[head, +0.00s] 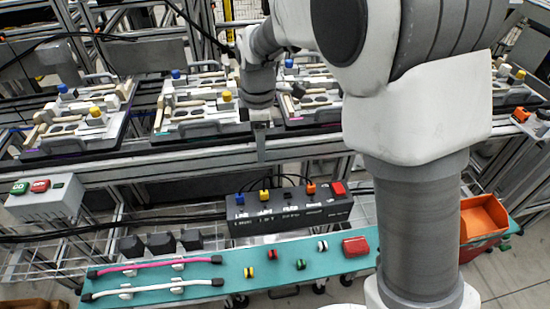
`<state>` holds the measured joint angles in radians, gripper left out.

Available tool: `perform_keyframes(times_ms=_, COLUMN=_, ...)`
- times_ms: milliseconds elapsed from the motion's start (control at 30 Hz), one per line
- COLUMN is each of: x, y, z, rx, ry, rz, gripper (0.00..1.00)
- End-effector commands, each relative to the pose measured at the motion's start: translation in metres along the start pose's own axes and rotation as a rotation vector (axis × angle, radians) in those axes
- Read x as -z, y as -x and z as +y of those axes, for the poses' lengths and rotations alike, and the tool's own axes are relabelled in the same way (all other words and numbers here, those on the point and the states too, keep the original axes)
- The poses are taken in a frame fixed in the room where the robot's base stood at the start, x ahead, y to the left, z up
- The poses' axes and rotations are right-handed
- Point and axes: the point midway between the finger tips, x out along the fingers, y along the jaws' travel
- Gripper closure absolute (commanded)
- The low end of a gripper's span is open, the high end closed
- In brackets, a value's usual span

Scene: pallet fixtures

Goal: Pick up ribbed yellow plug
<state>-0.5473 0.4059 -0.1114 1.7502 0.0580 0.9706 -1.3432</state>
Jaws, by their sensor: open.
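Several yellow plugs show, and ribs are too small to make out on any. Yellow caps stand upright on the left pallet (95,112), on the middle pallet (227,96) and at the far right (520,74). A yellow plug (264,194) sits in the top of the black labelled box. A small yellow and black piece (248,272) lies on the teal shelf. My gripper (260,155) hangs pointing down in front of the pallets, right of the middle pallet's yellow cap and above the black box. It is open, with nothing seen between its fingers.
The black box (290,215) also bears blue, orange and red parts. The teal shelf (330,262) holds pink and white hoses, small pieces and a red block (356,246). An orange bin (484,218) is at right. A metal rail (190,150) runs before the pallets.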

Motion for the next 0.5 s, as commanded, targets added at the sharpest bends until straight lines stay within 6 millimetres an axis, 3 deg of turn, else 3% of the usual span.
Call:
perform_keyframes(times_ms=267, x=0.011, y=-0.028, z=0.004, rx=0.02, ry=0.073, rz=-0.009, gripper=0.43)
perform_keyframes(times_ms=500, x=0.01, y=-0.079, z=0.002, rx=0.021, ry=0.07, rz=-0.009, gripper=0.43)
